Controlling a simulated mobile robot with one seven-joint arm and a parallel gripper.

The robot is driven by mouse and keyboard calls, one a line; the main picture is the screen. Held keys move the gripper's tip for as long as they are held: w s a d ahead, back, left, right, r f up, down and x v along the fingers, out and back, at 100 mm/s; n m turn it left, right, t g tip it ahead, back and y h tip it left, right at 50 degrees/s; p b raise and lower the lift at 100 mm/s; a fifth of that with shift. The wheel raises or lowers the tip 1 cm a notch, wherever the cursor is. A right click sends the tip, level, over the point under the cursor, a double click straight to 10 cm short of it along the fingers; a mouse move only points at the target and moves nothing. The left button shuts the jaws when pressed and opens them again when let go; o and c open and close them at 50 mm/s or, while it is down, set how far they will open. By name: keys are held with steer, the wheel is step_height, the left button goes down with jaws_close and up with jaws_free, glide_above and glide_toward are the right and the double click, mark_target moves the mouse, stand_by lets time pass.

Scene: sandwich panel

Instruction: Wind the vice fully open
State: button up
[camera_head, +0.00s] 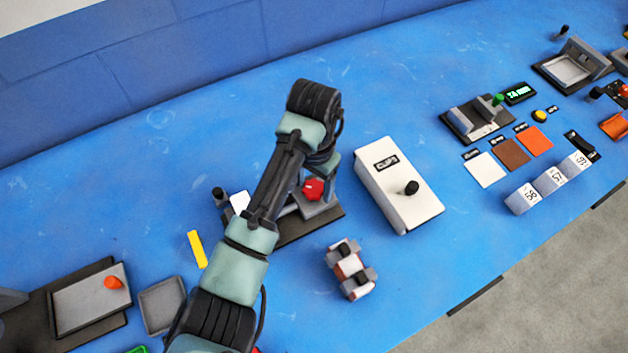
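A fixture on a dark base plate (328,218) lies under my arm, with a red lobed knob (314,189) at its right end. A black knob (218,193) and a white piece (240,202) show at its left. It looks like the vice, but my forearm hides its middle, so I cannot tell how wide any jaws stand. My arm reaches over it from the bottom, and its wrist bends down just above the red knob. My gripper's fingers are hidden behind the wrist. I cannot tell whether they touch the knob or hold anything.
A white box with a black knob (425,207) stands close to the right. Clamped small blocks (349,268) lie in front, and a yellow bar (197,249) lies left. A grey tray (163,303) is at lower left. More fixtures fill the far right; the back left is clear.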

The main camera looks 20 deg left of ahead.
steer(key=c, duration=0.9)
